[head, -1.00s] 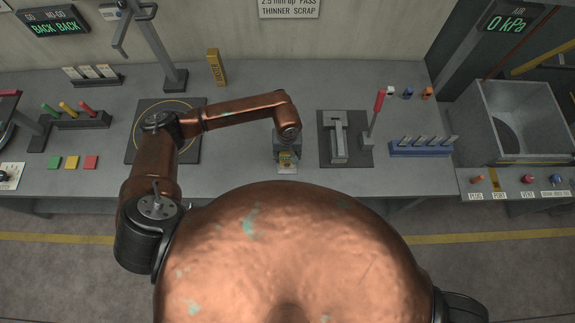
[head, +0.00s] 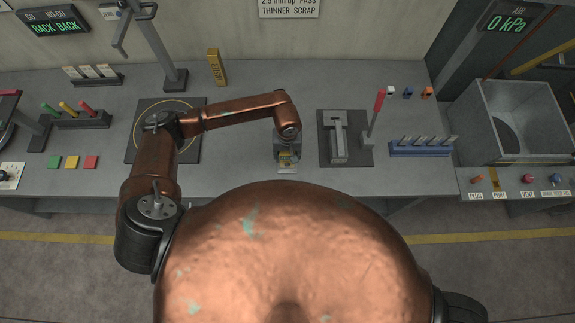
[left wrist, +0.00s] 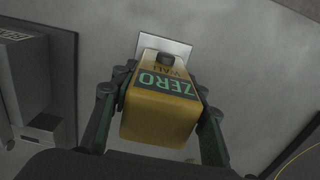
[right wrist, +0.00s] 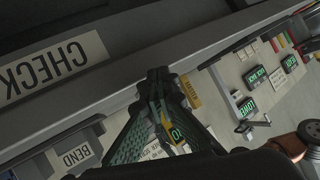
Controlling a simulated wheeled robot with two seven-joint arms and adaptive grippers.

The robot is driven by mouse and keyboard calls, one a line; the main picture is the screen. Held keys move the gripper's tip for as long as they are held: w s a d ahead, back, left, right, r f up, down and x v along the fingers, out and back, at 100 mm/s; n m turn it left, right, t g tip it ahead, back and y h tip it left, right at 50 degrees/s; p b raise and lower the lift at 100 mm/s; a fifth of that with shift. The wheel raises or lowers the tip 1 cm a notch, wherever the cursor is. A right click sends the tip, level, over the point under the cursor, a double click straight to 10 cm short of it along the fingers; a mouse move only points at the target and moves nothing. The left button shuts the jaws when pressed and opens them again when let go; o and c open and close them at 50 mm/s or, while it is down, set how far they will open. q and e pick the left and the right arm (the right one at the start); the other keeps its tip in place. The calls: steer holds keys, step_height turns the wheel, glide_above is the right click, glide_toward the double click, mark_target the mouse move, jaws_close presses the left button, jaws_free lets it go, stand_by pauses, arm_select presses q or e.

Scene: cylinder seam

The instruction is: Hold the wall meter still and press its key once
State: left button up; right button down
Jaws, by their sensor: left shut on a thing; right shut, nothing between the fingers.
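The wall meter is a yellow block with a green-lettered ZERO display and a WALL label; it shows large in the left wrist view (left wrist: 160,115) and small on the bench in the head view (head: 287,157). My left gripper (left wrist: 162,84) is shut on it, one finger on each side. A dark rounded part (left wrist: 167,57) shows at the meter's far end, above a pale plate (left wrist: 178,46); I cannot tell if it is the key. My right gripper (right wrist: 158,76) is shut and empty in the right wrist view; it is outside the head view.
A grey fixture (head: 338,140) on a dark mat stands right of the meter, beside a red-handled post (head: 378,104). A blue rack (head: 420,151) and a grey bin (head: 515,145) are farther right. A dark mat with a yellow ring (head: 141,118) lies left.

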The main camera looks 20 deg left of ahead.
steer(key=a+r+n+g, duration=0.1)
steer(key=a+r, duration=0.3)
steer(key=r, duration=0.1)
steer(key=shift+s+n, duration=0.2)
steer(key=shift+n, duration=0.1)
steer(key=shift+w, duration=0.1)
steer(key=shift+w+a+f, duration=0.1)
steer(key=shift+w+a, duration=0.3)
steer(key=shift+w, duration=1)
steer(key=shift+w+a+r, duration=0.1)
steer(key=shift+w+a, duration=0.35)
steer(key=shift+w, duration=0.9)
steer(key=shift+w+a+f, duration=0.1)
steer(key=shift+w+a, duration=0.3)
steer(key=shift+w, duration=1)
steer(key=shift+w+a, duration=0.1)
steer(key=shift+w, duration=0.3)
steer(key=shift+w+a, duration=0.15)
steer(key=shift+w, duration=0.35)
steer(key=shift+s+d, duration=0.25)
steer(key=shift+s, duration=0.7)
